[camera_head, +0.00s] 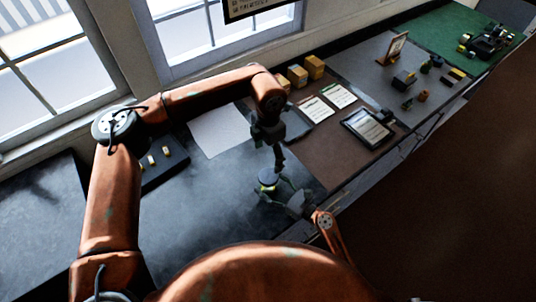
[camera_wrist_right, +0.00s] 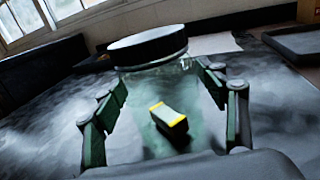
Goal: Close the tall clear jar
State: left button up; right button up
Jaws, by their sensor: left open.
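The tall clear jar (camera_wrist_right: 145,85) stands upright on the dark bench, with a black-sided, pale-topped lid (camera_wrist_right: 148,45) on its mouth. I cannot tell whether the lid is fastened. A yellow-and-black block (camera_wrist_right: 168,117) shows through the jar's clear wall. My right gripper (camera_wrist_right: 163,85) has a finger on each side of the jar, the tips seemingly against its wall below the lid. In the head view the lid (camera_head: 267,180) is small, beside the right gripper (camera_head: 283,190). My left gripper (camera_head: 279,160) is open, pointing down just above and beside the lid.
A pale sheet (camera_head: 217,132) and a dark tray with small yellow pieces (camera_head: 163,166) lie left of the jar. A brown mat (camera_head: 312,150) with cards and a tablet (camera_head: 368,128) lies to the right. Yellow boxes (camera_head: 298,76) stand behind, near the window wall.

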jog(key=shift+o, duration=1)
jog(key=v, duration=1.2)
